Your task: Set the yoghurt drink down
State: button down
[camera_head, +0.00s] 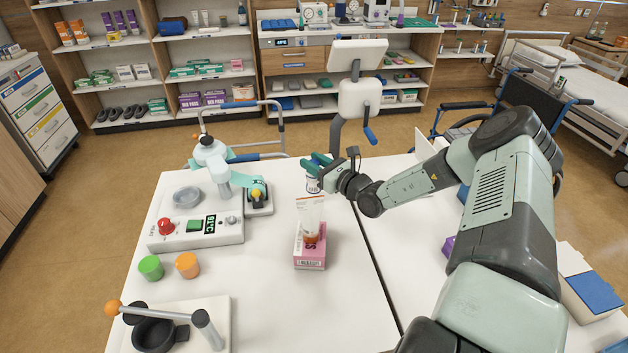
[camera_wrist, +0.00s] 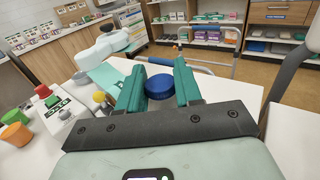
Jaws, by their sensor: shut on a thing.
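The yoghurt drink (camera_head: 313,185) is a small white bottle with dark print, near the back edge of the white table (camera_head: 345,290) in the head view. My gripper (camera_head: 314,164) has its teal fingers around the bottle's upper part and is shut on it. In the wrist view, the bottle's round blue cap (camera_wrist: 159,87) shows between the two fingers of my gripper (camera_wrist: 160,80). The bottle looks upright. I cannot tell whether its base touches the table. Its body is hidden below the cap in the wrist view.
A pink box (camera_head: 310,248) with a pale tube (camera_head: 311,215) stands in front of the bottle. A white device (camera_head: 197,232) with a red button is at left, near green (camera_head: 150,267) and orange (camera_head: 187,265) caps. Clear table lies right of the box, up to a dark seam.

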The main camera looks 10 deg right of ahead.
jog(key=shift+f, duration=2.25)
jog(key=shift+f, duration=0.15)
jog(key=c, duration=0.8)
grip_release()
jog(key=shift+o, duration=0.2)
jog(key=shift+s+d, duration=0.1)
jog(key=shift+s, duration=0.1)
jog(key=v, duration=1.1)
jog(key=shift+s+d, duration=0.15)
jog(key=shift+s, duration=0.1)
jog(key=shift+r, duration=0.25)
